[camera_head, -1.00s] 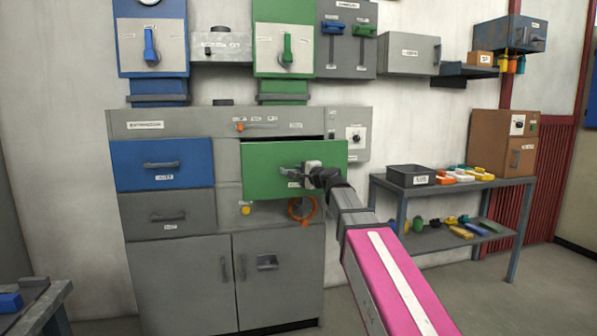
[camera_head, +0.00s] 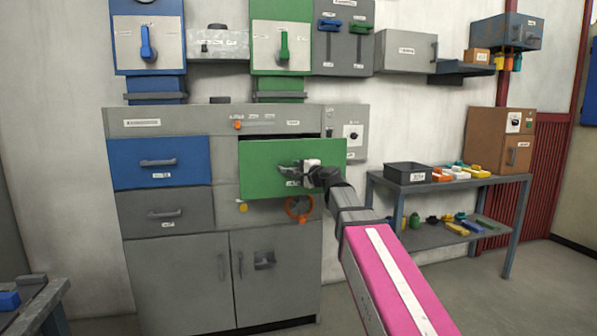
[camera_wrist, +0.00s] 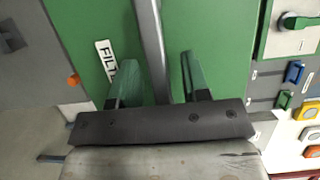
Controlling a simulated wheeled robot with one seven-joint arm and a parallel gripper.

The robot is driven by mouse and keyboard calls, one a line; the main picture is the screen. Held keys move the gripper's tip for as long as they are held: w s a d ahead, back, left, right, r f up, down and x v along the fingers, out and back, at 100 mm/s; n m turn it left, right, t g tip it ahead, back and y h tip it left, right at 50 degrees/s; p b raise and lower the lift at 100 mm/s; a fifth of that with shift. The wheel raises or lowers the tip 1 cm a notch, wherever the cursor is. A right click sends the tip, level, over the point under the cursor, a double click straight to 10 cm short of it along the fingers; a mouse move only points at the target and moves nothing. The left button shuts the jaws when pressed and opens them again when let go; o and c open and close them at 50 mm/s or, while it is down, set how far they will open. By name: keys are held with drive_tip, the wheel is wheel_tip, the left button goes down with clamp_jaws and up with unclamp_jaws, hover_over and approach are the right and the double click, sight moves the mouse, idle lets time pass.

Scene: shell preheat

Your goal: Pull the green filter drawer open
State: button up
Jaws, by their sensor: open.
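The green drawer (camera_head: 262,181) is in the upper right of the grey cabinet in the head view. Its front stands out from the cabinet, with a dark gap above it. My gripper (camera_head: 284,169) is at the drawer front and hides much of the handle. In the wrist view the green front (camera_wrist: 78,25) carries a partly hidden label starting "FILT". The grey handle bar (camera_wrist: 152,45) runs between the two fingers of my gripper (camera_wrist: 158,62). The fingers are apart, with space visible on both sides of the bar.
A blue drawer (camera_head: 190,172) and a grey drawer (camera_head: 190,222) are at the left of the cabinet. An orange handwheel (camera_head: 299,208) is just below the green drawer. A shelf table (camera_head: 450,187) with a dark bin (camera_head: 408,174) stands to the right. Floor shows in front of the table.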

drive_tip(key=v, duration=1)
drive_tip(key=shift+s+d, duration=0.2)
drive_tip(key=shift+d, duration=0.1)
drive_tip(key=s+d+f+n+g+h, duration=0.2)
drive_tip(key=s+d+f+n+g, duration=0.1)
drive_tip(key=f, duration=1)
drive_tip(key=s+d+f+n+g+h, duration=0.2)
drive_tip(key=s+f+g+h, duration=0.15)
drive_tip(key=f, duration=0.95)
drive_tip(key=s+d+f+n+g+h, duration=0.2)
drive_tip(key=d+f+n+g, duration=0.15)
drive_tip(key=f, duration=0.85)
drive_tip(key=s+d+f+n+g+h, duration=0.1)
drive_tip(key=s+d+f+g+h, duration=0.2)
drive_tip(key=s+d+f, duration=0.3)
drive_tip(key=s+f+g, duration=0.1)
drive_tip(key=s+f, duration=0.2)
drive_tip(key=f, duration=0.2)
drive_tip(key=shift+n, duration=0.35)
drive_tip(key=shift+s+a+f+h, duration=0.1)
drive_tip(key=shift+a+h, duration=0.1)
drive_tip(key=shift+h, duration=0.05)
